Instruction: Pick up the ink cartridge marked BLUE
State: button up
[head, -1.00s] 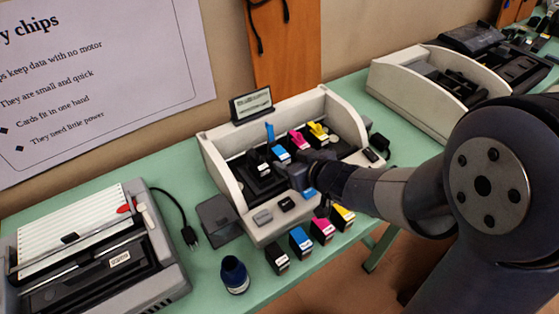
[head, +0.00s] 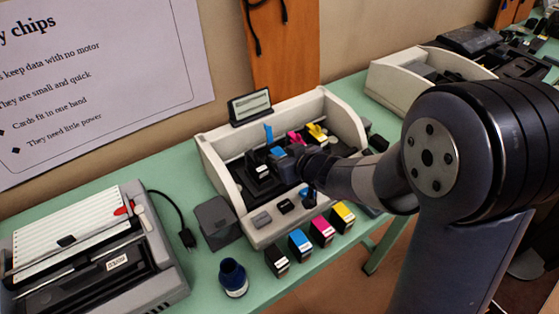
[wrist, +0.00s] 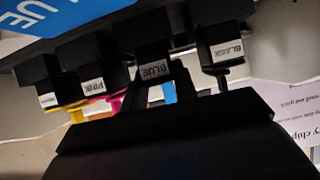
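The printer's cartridge row (head: 268,163) shows in the head view, with a raised blue tab (head: 268,132) beside the pink (head: 297,138) and yellow (head: 316,132) ones. My gripper (head: 280,158) is low over the printer, at the blue cartridge (head: 277,150) and partly covering it. In the wrist view the BLUE label (wrist: 153,70) is in front of my gripper (wrist: 163,90), with the PINK (wrist: 92,86) and BLACK (wrist: 227,48) labels on either side. Dark fingers blend with the dark cartridge body, so their grip cannot be told.
Black (head: 277,261), blue (head: 301,243), pink (head: 322,231) and yellow (head: 343,215) cartridges stand on the green table in front of the printer. A dark blue ink bottle (head: 233,278) is left of them. A grey machine (head: 95,255) stands left, another printer (head: 410,88) right.

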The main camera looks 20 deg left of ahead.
jog(key=c, duration=0.5)
jog(key=shift+o, duration=0.2)
